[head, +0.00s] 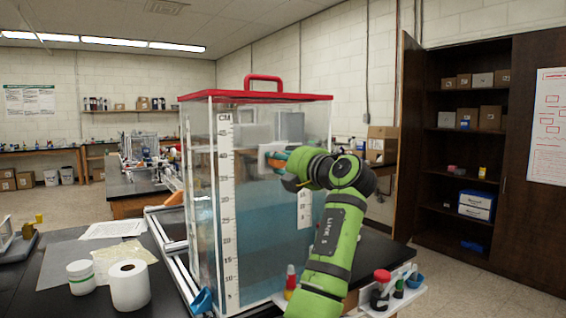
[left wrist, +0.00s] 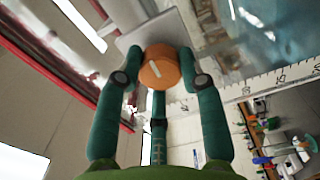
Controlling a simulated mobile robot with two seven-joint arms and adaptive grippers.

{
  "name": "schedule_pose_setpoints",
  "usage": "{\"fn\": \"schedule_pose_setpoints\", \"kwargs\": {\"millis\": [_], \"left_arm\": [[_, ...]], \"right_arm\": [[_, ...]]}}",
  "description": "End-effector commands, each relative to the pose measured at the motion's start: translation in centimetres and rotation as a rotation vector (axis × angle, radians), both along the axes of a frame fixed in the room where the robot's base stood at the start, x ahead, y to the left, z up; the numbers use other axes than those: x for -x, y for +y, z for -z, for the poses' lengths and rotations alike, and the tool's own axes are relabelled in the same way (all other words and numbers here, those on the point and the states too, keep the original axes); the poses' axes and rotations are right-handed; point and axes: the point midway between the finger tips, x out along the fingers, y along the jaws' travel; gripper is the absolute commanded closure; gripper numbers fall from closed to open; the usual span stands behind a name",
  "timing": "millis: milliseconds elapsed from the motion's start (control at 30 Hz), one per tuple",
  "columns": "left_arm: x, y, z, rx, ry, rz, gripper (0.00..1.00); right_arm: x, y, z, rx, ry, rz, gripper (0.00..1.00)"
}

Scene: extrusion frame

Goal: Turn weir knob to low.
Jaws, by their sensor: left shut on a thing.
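The weir knob (left wrist: 160,68) is a round orange knob with a white pointer line, on a pale square plate (left wrist: 133,38) in the left wrist view. My left gripper (left wrist: 160,60) has teal fingers closed around the knob from both sides, with another finger below. The settings around the knob cannot be read. My right gripper is out of view.
The tank has a red lid (head: 255,97) with a handle and a centimetre scale (head: 228,200). Small bottles (head: 381,290) stand at its front right. A paper roll (head: 129,285) and a white jar (head: 81,277) stand left on the black bench.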

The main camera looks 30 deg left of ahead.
Motion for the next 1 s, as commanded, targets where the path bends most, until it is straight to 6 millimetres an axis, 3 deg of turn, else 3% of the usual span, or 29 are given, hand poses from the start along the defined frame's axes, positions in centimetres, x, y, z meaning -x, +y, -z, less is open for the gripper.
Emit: {"fn": "schedule_pose_setpoints", "kwargs": {"millis": [800,833,867,1000], "left_arm": [[0.16,0.22,0.27,0.014,-0.015,-0.009,0.94],[0.15,0.22,0.28,0.015,-0.015,-0.009,0.54],[0.14,0.21,0.29,0.015,-0.015,-0.009,0.42],[0.09,0.16,0.26,0.013,-0.015,-0.006,0.38]], "right_arm": [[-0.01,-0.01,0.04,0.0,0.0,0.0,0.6],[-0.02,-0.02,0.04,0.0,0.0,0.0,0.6],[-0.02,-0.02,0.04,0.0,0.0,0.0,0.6],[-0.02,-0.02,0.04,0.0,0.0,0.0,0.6]]}}
